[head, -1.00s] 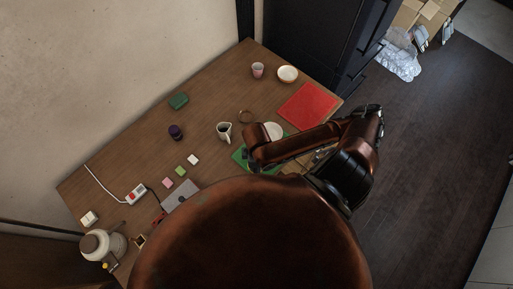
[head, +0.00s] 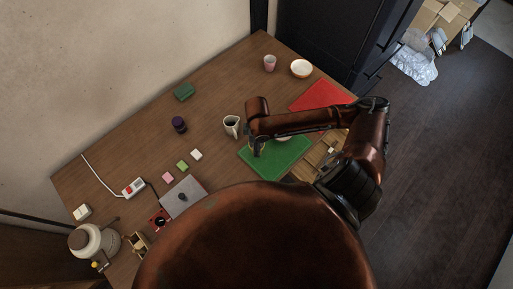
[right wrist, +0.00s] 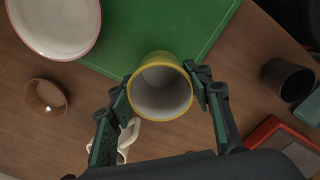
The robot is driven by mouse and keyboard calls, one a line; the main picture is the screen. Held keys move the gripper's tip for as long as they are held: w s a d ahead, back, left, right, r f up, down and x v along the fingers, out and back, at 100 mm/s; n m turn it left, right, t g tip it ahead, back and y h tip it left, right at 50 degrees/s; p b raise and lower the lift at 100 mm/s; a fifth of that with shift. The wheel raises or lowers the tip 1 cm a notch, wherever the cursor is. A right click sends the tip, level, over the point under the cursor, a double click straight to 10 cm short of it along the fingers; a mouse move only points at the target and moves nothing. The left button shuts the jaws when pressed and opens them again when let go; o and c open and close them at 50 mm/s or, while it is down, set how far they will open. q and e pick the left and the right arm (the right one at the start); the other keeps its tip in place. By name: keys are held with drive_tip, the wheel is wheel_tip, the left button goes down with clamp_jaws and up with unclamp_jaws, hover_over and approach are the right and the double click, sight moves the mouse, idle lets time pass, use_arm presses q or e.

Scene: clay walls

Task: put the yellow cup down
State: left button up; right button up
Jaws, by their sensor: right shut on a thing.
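The yellow cup (right wrist: 161,86) shows in the right wrist view with its pale open inside facing the camera. My right gripper (right wrist: 163,82) is shut on it, one finger on each side. The cup is in front of the edge between the green mat (right wrist: 170,28) and the bare wood; I cannot tell whether it touches anything below. In the head view my right forearm hides most of the gripper and cup, over the left part of the green mat (head: 279,162). My left gripper is not in view.
A white pitcher (head: 231,124) stands close to the left of my right gripper. A red mat (head: 321,94) lies at the back right. The wooden table (head: 215,95) is bare behind the pitcher.

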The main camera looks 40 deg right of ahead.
drive_tip(key=shift+w+d+f, duration=0.15)
drive_tip(key=shift+w+f, duration=0.1)
drive_tip(key=shift+f, duration=0.1)
wheel_tip(320, 180, down, 3)
drive_tip(key=shift+r+b, duration=0.15)
drive_tip(key=shift+b, duration=0.2)
drive_tip(key=shift+f, duration=0.25)
drive_tip(key=shift+f, duration=0.1)
drive_tip(key=o, duration=1.2)
drive_tip(key=shift+o, duration=0.2)
wheel_tip(320, 180, up, 12)
drive_tip(key=p, duration=0.2)
drive_tip(key=shift+r, duration=0.2)
